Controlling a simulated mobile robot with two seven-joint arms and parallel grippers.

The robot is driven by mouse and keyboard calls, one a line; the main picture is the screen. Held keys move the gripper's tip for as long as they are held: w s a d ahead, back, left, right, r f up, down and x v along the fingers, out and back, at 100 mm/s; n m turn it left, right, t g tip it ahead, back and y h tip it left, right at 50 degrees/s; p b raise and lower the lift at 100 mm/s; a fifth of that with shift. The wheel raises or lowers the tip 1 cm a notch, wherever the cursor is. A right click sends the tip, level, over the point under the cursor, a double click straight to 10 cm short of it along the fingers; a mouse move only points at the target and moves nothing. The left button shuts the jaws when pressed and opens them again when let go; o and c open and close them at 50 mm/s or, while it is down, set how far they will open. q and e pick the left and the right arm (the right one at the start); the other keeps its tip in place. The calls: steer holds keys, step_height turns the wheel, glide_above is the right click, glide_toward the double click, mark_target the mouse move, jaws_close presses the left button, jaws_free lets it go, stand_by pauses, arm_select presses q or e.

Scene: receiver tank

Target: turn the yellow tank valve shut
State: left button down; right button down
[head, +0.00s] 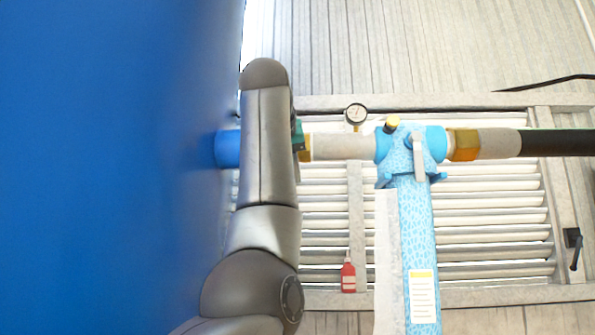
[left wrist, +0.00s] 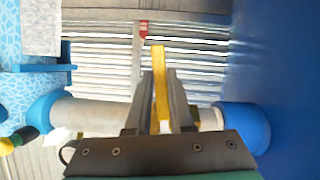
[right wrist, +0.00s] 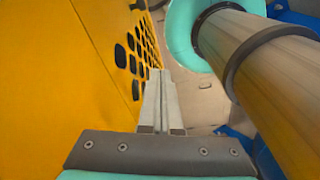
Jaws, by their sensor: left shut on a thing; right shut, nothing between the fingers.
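The yellow valve lever (left wrist: 159,60) stands between the fingers of my left gripper (left wrist: 163,95) in the left wrist view. That gripper is shut on it. The lever lies crosswise to the pale pipe (left wrist: 95,113) and its tip shows past the fingers. In the head view my left arm hides the lever and most of the gripper. The large blue tank (head: 110,160) fills the left of the head view, its blue outlet (head: 228,149) joining the pipe. My right gripper (right wrist: 160,75) is shut and empty in the right wrist view.
A blue filter unit (head: 413,150) with a grey lever sits on the pipe to the right. A gauge (head: 356,114) stands above the pipe. A red bottle (head: 347,277) is below. Near my right gripper are a yellow perforated panel (right wrist: 70,70) and a thick brown cylinder (right wrist: 270,75).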

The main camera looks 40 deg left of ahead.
arm_select(q)
steer(key=shift+s+a+m+g+y, duration=0.3)
steer(key=shift+a+m+y, duration=0.1)
steer(key=shift+a+m, duration=0.15)
steer(key=c, duration=0.8)
jaws_free()
steer(key=b+v, duration=0.3)
steer(key=v, duration=1.2)
steer(key=shift+s+b, duration=0.2)
steer(key=shift+b, duration=0.1)
